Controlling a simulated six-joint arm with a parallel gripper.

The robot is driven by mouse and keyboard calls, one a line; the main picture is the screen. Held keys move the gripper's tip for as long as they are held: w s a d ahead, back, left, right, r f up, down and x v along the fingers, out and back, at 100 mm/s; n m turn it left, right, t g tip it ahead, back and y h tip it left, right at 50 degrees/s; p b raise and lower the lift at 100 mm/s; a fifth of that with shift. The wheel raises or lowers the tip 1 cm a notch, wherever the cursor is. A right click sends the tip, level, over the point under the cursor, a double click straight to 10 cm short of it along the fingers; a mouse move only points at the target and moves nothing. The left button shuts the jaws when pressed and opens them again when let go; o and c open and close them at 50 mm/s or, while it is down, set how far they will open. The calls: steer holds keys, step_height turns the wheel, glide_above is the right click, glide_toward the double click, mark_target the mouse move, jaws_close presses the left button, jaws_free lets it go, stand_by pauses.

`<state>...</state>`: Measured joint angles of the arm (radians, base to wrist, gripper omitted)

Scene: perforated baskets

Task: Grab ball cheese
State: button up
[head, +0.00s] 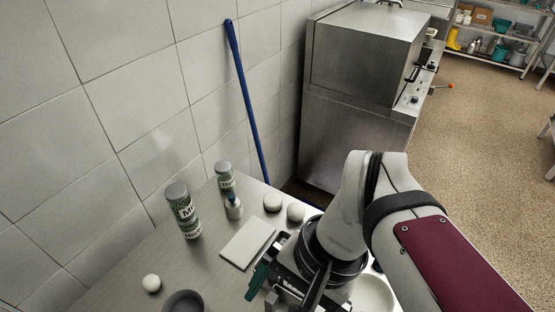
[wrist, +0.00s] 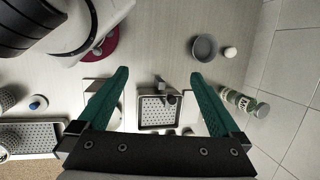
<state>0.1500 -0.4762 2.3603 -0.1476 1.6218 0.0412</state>
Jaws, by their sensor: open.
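Several small off-white balls show in the head view, and I cannot tell for sure which is the ball cheese. One ball (head: 151,283) lies alone near the grey bowl (head: 183,301); it also shows in the wrist view (wrist: 230,52). Two more, a ball (head: 272,202) and a ball (head: 295,211), lie side by side at the table's far edge. My gripper (wrist: 158,74) is open and empty, its green fingers spread above the table. The lone ball is outside the fingers, to the upper right in the wrist view.
Two labelled cans, a near can (head: 181,210) and a far can (head: 224,176), stand by the wall beside a small bottle (head: 233,206). A pale board (head: 248,242) lies flat. Perforated trays (wrist: 158,97) show in the wrist view. The table left of the board is mostly clear.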

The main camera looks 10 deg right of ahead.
steer(key=w+d+m+t+y, duration=0.4)
steer(key=w+m+y, duration=0.1)
steer(key=w+m, duration=0.65)
steer(key=w+d+m+t+h, duration=0.1)
steer(key=w+d+m+t, duration=0.3)
steer(key=d+m, duration=0.3)
steer(key=w+d+m+t+h, duration=0.1)
steer(key=w+d+m+t, duration=0.35)
steer(key=d, duration=0.45)
glide_toward(302, 214)
steer(key=shift+m+g, duration=0.25)
steer(key=shift+m, duration=0.15)
steer(key=x, duration=1.1)
steer(key=shift+w+r, duration=0.1)
steer(key=shift+w, duration=0.15)
steer(key=c, duration=1.5)
